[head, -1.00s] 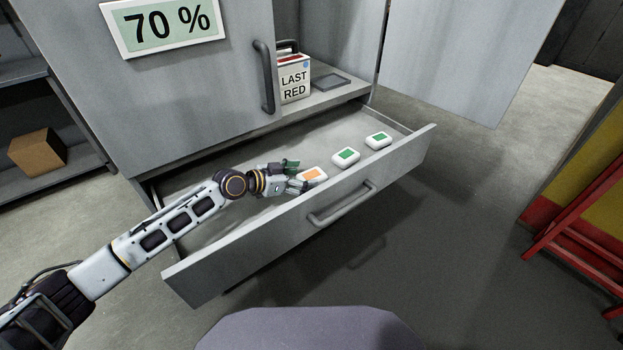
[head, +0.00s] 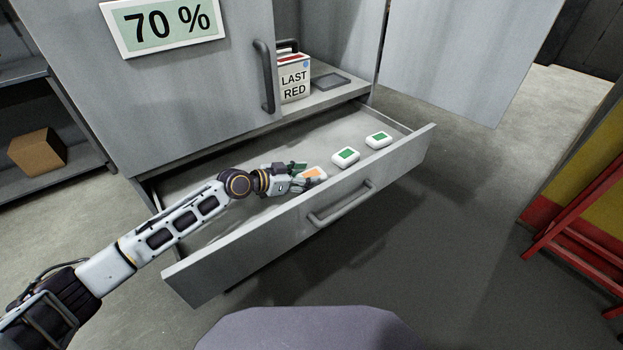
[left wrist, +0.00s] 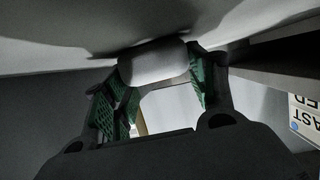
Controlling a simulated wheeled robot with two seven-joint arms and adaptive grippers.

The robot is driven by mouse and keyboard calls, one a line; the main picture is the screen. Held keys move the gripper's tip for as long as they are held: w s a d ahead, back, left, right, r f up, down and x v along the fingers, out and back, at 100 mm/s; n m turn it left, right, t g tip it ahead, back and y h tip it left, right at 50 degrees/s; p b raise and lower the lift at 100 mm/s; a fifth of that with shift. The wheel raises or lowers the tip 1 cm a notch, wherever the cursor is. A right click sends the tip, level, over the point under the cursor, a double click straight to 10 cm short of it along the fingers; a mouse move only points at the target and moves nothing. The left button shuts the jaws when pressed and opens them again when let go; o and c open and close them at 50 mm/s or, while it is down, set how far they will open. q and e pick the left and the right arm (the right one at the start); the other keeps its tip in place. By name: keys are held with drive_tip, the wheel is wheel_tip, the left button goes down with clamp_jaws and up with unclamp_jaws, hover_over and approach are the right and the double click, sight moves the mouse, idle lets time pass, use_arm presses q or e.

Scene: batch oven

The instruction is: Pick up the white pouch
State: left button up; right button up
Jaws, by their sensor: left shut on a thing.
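A white pouch with an orange label (head: 316,172) is in the open drawer (head: 290,241), the nearest of a row of small white pouches. My left gripper (head: 304,174) is at this pouch, with its fingers on both sides of it, shut on it. In the left wrist view the pale pouch (left wrist: 153,63) sits between the green finger pads. Whether it touches the drawer floor is hard to tell. My right gripper is not in view.
Two white pouches with green labels (head: 346,156) (head: 378,140) lie farther along the drawer. A box marked LAST RED (head: 294,84) and a dark flat plate (head: 331,81) stand on the shelf above. The drawer's front wall carries a handle (head: 343,205). A red frame (head: 580,225) stands at right.

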use_arm(q)
drive_tip(key=shift+c, duration=1.1)
drive_tip(key=shift+r, duration=0.75)
wheel_tip(320, 180, up, 7)
drive_tip(key=shift+f+p, duration=0.1)
drive_tip(key=shift+p, duration=0.3)
drive_tip(key=shift+r, duration=0.9)
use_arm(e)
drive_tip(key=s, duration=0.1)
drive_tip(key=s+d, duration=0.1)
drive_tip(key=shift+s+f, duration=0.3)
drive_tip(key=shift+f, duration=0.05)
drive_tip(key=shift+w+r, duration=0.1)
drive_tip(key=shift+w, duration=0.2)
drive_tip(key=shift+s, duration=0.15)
use_arm(q)
drive_tip(key=shift+r, duration=0.15)
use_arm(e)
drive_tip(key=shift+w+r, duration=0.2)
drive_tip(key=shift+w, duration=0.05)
